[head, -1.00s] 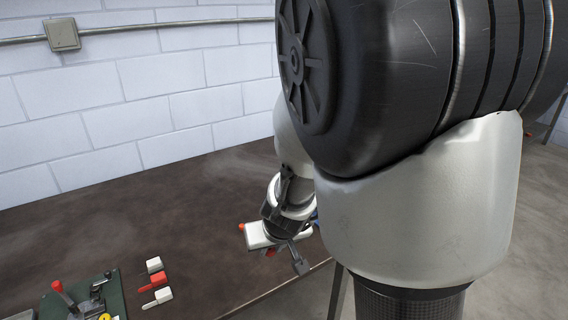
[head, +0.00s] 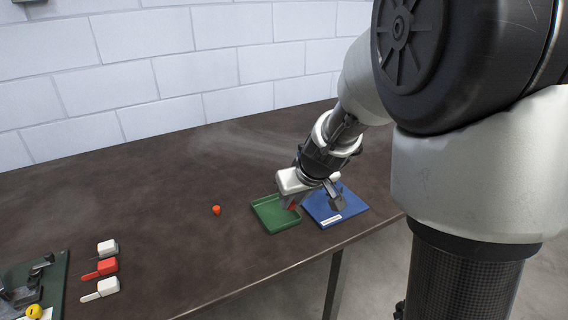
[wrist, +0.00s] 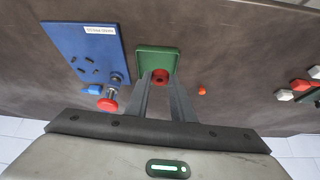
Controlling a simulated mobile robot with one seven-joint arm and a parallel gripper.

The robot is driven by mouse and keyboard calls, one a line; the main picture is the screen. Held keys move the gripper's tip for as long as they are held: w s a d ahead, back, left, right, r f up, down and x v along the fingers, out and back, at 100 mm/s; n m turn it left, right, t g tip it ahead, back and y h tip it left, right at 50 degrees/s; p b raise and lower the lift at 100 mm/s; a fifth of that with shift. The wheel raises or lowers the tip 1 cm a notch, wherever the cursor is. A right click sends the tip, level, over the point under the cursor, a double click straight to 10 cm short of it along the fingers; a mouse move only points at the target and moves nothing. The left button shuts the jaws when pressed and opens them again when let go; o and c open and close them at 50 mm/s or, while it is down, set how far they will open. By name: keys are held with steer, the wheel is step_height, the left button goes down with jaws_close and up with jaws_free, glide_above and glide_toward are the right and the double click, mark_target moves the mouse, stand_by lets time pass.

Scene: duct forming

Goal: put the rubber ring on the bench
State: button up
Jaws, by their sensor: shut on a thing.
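The rubber ring (wrist: 160,77) is red with a dark centre and sits between my fingertips in the wrist view. My gripper (wrist: 161,80) is shut on it. In the head view a small red part of the ring (head: 293,207) shows below the white gripper body, over the green tray (head: 265,219). The wrist view also shows the green tray (wrist: 158,52) directly behind the ring. I cannot tell whether the ring touches the tray floor. The brown bench (head: 150,205) lies under all of this.
A blue board (head: 350,203) with a label, small dark parts and a red-topped metal piece (wrist: 108,103) lies close beside the tray. A small orange piece (head: 216,210) is left of it. White and red blocks (head: 107,266) and a green fixture board (head: 58,285) are at the left.

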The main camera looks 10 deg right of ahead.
mark_target(295, 203)
steer(key=f+b, duration=0.1)
steer(key=w+f+b, duration=0.1)
steer(key=f+n+b, duration=0.1)
steer(key=shift+w+d, duration=0.3)
steer(key=shift+d, duration=0.05)
step_height(295, 203, down, 9)
steer(key=b, duration=0.3)
steer(key=shift+f, duration=0.15)
steer(key=shift+f+b, duration=0.25)
steer(key=shift+b, duration=0.2)
steer(key=o, duration=1)
steer(key=shift+r, duration=0.1)
